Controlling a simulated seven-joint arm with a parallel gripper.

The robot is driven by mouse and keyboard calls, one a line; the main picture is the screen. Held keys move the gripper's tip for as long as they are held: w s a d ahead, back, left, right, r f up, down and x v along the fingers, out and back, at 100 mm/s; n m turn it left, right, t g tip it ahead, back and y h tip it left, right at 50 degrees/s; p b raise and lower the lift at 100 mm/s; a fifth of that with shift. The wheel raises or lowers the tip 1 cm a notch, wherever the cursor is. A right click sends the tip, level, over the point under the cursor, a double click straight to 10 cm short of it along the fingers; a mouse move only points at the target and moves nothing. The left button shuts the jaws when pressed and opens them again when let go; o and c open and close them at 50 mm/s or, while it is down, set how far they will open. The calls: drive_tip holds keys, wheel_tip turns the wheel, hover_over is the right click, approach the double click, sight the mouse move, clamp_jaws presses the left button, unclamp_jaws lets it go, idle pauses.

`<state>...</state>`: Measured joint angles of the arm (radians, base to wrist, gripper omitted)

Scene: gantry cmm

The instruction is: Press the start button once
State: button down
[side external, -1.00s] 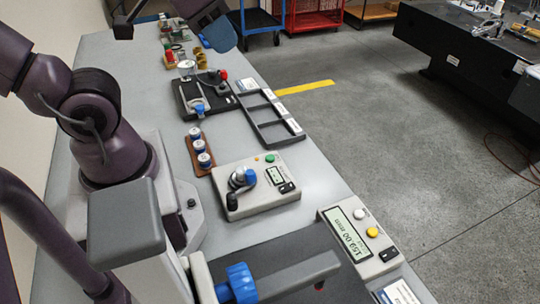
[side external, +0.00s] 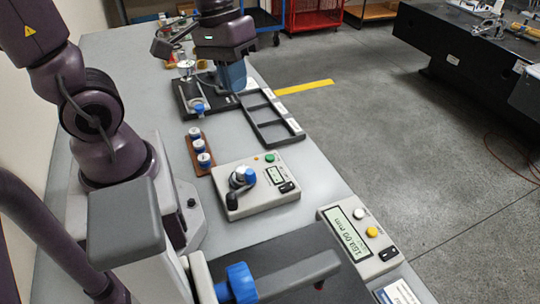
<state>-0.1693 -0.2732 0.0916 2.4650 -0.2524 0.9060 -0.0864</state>
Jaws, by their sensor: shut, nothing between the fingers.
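A green button (side external: 270,157) sits on the top face of a beige control box (side external: 255,200) in the middle of the table, with a small orange button (side external: 256,158) beside it. I cannot read any label marking a start button. The box also carries a small display, a black switch and a blue-and-silver knob (side external: 243,177). My gripper (side external: 234,84) points down above the right part of a black fixture plate (side external: 192,108), farther back than the control box. It is shut and empty, apart from the buttons. Its fingertips are small and hard to make out.
A black tray with compartments (side external: 277,137) lies right of the plate. A brown rack (side external: 190,147) holds blue-and-white pieces. A nearer beige readout box (side external: 333,225) has white and yellow buttons.

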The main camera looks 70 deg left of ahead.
drive_tip(key=w+a+f+n+h, duration=0.25)
drive_tip(key=f+n+h, duration=0.25)
drive_tip(key=f+n, duration=0.7)
drive_tip(key=n+t, duration=0.5)
drive_tip(key=n, duration=1.2)
hover_over(270, 155)
drive_tip(key=shift+a+f+n, duration=0.1)
drive_tip(key=shift+f+n, duration=0.05)
drive_tip(key=shift+n, duration=0.25)
drive_tip(key=shift+f, duration=4.4)
drive_tip(key=shift+f, duration=0.1)
drive_tip(key=shift+f, duration=0.3)
